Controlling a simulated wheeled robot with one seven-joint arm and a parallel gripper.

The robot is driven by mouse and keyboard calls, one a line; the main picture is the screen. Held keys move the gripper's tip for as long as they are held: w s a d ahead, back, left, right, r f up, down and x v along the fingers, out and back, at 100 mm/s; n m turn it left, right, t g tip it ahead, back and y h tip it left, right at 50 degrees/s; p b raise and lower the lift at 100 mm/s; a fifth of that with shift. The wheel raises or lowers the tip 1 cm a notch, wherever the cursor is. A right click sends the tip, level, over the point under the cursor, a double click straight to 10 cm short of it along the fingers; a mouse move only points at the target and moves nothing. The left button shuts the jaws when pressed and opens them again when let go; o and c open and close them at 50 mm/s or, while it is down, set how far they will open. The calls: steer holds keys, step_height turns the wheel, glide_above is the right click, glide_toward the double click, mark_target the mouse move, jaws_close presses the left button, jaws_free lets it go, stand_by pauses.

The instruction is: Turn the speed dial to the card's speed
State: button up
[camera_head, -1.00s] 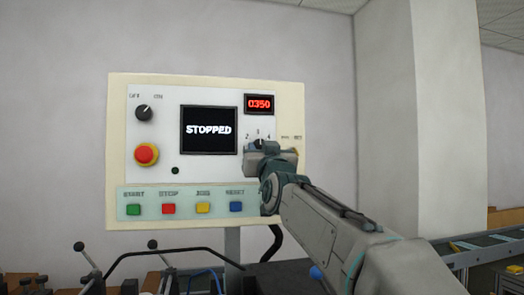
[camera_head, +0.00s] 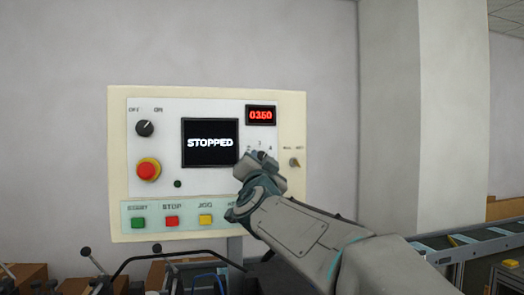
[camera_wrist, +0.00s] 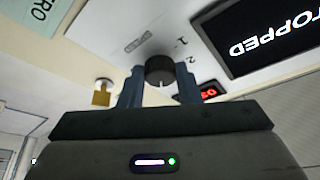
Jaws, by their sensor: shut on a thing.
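The control panel (camera_head: 118,180) stands in front of me with its screen (camera_head: 210,142) reading STOPPED and a red readout (camera_head: 261,115) showing 0350. The speed dial (camera_wrist: 160,70) is a dark round knob between my gripper's two fingers in the wrist view, with marks 1 and 2 visible beside it. My gripper (camera_head: 252,163) is shut on the dial and covers most of it in the head view. In the wrist view my gripper (camera_wrist: 155,90) has one finger on each side of the knob. No speed card is clearly seen.
An OFF/ON switch (camera_head: 144,128) and a red emergency button (camera_head: 148,170) are at the panel's left. Green (camera_head: 138,222), red (camera_head: 172,221) and yellow (camera_head: 205,218) buttons line the bottom. A small selector (camera_head: 294,162) sits right of the gripper. A conveyor (camera_head: 470,250) is at the right.

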steer(key=shift+a+r+m+g+h+p, duration=0.15)
steer(key=shift+m+h+p, duration=0.3)
steer(key=shift+m, duration=0.4)
steer(key=shift+d+m+g+h+p, duration=0.15)
steer(key=shift+m+h+p, duration=0.2)
steer(key=shift+m+p, duration=0.35)
steer(key=shift+a+m, duration=0.1)
steer(key=shift+m, duration=0.35)
steer(key=o, duration=1)
steer(key=b+v, duration=0.4)
steer(key=v, duration=1)
